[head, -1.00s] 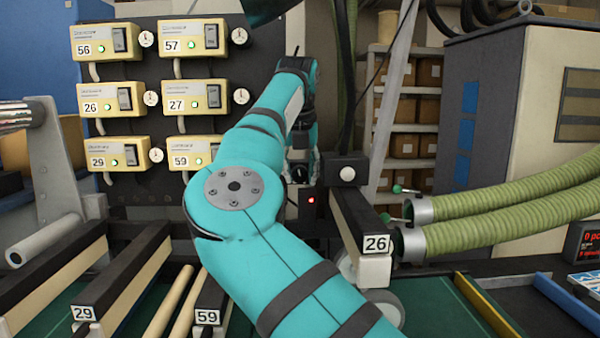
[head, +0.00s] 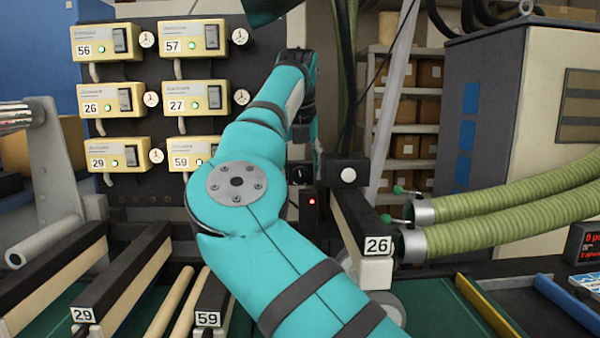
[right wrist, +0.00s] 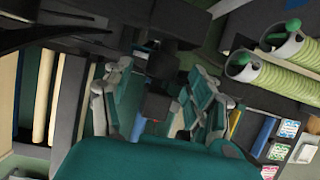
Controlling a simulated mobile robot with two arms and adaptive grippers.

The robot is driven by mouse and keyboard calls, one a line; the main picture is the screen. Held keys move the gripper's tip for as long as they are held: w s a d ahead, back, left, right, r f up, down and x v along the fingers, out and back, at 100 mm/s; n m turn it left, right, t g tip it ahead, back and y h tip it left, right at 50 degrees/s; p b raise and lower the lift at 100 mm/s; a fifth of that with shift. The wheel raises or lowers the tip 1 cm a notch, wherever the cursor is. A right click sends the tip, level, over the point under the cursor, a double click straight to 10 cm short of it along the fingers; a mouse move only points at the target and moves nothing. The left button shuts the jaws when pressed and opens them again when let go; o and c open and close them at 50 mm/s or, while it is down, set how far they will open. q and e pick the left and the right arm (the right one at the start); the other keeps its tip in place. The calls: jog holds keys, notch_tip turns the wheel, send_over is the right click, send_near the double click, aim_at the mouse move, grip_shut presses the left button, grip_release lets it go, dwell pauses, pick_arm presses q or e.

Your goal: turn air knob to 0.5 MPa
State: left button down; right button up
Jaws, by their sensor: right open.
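My right arm crosses the middle of the head view, and its wrist and gripper are mostly hidden behind its own links. In the right wrist view my right gripper (right wrist: 158,100) is open, with its two teal and grey fingers apart. A dark, block-like part (right wrist: 160,62) shows between and beyond the fingers; I cannot tell whether it is the air knob or whether a finger touches it. In the head view a small dark panel with a red light (head: 312,201) sits just right of my arm. No pressure reading is legible. My left gripper is not seen.
Yellow numbered boxes (head: 106,42) with small dials hang on a dark panel at left. A roller bar labelled 26 (head: 377,245) and green hoses (head: 505,205) stand to the right of my arm. Bars labelled 29 (head: 83,314) and 59 (head: 208,318) lie in front.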

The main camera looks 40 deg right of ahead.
jog(key=v, duration=0.6)
jog(key=shift+w, duration=0.1)
